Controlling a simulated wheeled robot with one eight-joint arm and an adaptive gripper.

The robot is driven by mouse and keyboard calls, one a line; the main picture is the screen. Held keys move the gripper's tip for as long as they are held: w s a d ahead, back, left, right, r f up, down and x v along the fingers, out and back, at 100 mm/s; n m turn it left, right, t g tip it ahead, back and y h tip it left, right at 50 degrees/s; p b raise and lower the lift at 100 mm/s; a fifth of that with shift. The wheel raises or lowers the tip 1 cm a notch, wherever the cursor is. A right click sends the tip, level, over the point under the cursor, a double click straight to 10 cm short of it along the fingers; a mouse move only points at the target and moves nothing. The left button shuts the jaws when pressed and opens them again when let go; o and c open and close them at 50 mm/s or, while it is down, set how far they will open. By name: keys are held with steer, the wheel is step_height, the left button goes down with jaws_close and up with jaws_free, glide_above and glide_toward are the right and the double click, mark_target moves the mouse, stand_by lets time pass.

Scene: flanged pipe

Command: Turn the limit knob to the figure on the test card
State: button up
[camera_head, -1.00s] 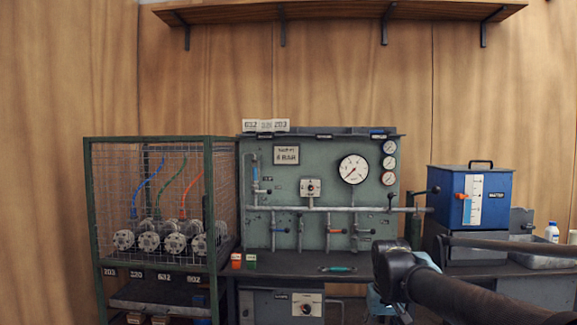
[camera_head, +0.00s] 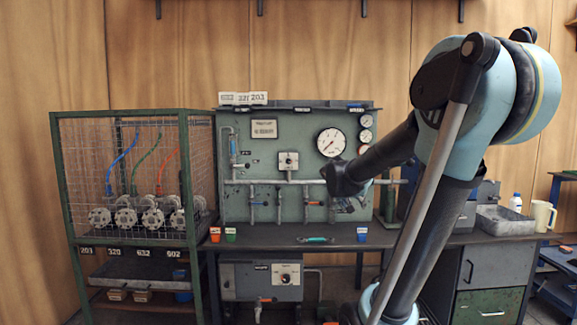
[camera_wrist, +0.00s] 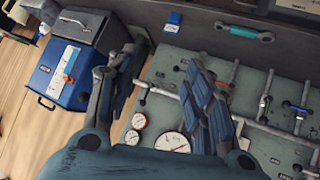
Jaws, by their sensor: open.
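The test card (camera_head: 264,129) is a pale plate at the upper left of the green panel; its figure is too small to read surely. A round dial knob (camera_head: 286,278) sits on the grey box under the bench; a second small square-faced control (camera_head: 288,160) is mid-panel. I cannot tell from the labels which is the limit knob. My gripper (camera_head: 346,204) is in front of the panel's lower right, apart from both. In the wrist view my gripper (camera_wrist: 163,62) is open and empty, its fingers spread above the panel and gauges.
A wire cage (camera_head: 130,180) with flanged parts stands left. The panel carries a large gauge (camera_head: 331,142), small gauges and valve pipes. Small cups (camera_head: 215,234) and a teal-handled tool (camera_head: 316,239) are on the bench. A blue box (camera_wrist: 75,70) shows in the wrist view.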

steer(key=w+a+r+t, duration=0.2)
steer(key=w+r, duration=0.1)
steer(key=w, duration=0.3)
steer(key=w+a+r+t, duration=0.1)
steer(key=w+a+r, duration=0.15)
steer(key=w, duration=0.45)
steer(key=n+t+y, duration=0.3)
steer(key=t+y, duration=0.2)
steer(key=t, duration=0.1)
glide_toward(289, 161)
steer(key=w, duration=0.9)
steer(key=shift+w, duration=0.3)
steer(key=c, duration=1)
